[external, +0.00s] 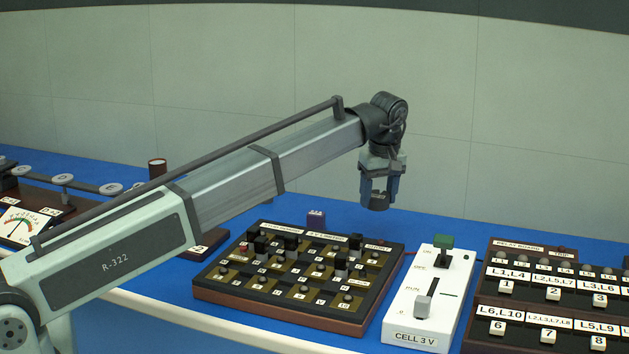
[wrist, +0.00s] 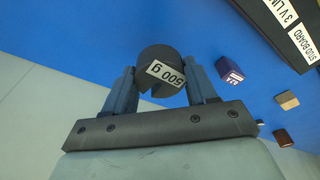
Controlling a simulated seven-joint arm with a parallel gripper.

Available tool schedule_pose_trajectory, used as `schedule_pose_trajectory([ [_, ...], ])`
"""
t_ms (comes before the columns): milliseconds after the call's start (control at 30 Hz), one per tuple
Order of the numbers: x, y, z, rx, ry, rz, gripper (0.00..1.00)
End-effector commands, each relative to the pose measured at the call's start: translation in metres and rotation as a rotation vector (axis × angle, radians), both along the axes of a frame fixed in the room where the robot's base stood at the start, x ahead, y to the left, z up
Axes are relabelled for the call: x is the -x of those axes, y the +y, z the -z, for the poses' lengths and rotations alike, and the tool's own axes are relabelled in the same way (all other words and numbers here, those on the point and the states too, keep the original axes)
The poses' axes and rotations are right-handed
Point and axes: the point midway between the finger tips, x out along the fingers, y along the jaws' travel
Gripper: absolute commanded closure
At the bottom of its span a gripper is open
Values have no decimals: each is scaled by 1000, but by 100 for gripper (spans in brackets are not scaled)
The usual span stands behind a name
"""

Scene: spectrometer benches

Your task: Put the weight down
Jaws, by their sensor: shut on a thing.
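The weight (wrist: 155,64) is a dark round disc with a slot and a white label reading "500 g". In the wrist view it sits between the two fingers of my gripper (wrist: 163,86), which is shut on it. In the external view my gripper (external: 378,190) points down and holds the dark weight (external: 376,203) at its fingertips. The weight appears to be above the blue bench (external: 340,215), behind the stud board. I cannot tell its exact height.
The stud board (external: 290,312) with several black plugs is in front of my gripper. A white cell box (external: 410,315) and a labelled switch panel (external: 480,315) stand to the right. Small blocks, one purple (wrist: 230,70), lie on the blue surface. A dial meter (external: 20,225) is at far left.

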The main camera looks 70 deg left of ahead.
Motion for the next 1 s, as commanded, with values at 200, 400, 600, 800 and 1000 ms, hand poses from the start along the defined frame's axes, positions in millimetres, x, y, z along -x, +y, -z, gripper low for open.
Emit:
schedule_pose_trajectory([
  [200,1,4,-23,-1,-1,-5,96],
  [400,14,41,-29,-1,-1,-51,96],
  [600,41,107,-29,-1,-2,-137,96],
  [800,70,164,-30,0,-5,-213,96],
  [1000,88,197,-31,1,-9,-232,96],
])
